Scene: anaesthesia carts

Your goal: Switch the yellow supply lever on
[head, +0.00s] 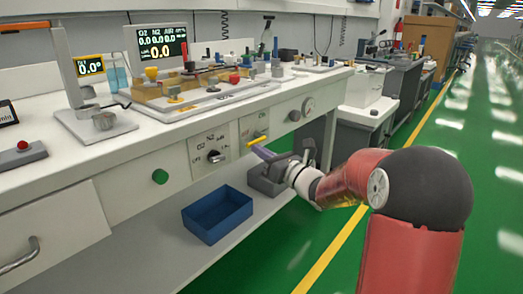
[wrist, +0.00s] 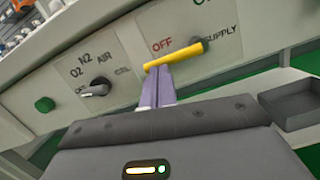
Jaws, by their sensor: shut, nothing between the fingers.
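The yellow supply lever (wrist: 176,55) is on a white panel on the front of the bench. In the wrist view it lies roughly crosswise, just under the red OFF label, with SUPPLY printed at its right end. In the head view the lever (head: 257,139) is small and partly behind my gripper. My gripper (wrist: 155,72) has its purple fingers shut together with nothing between them. The fingertips are at the lower side of the lever's left part; whether they touch it I cannot tell. In the head view my gripper (head: 256,149) reaches the panel from the right.
Left of the lever is a gas selector knob (wrist: 94,90) marked O2, N2 and AIR, then a green button (wrist: 44,104). A blue bin (head: 218,216) and a grey bin (head: 266,184) are on the shelf below.

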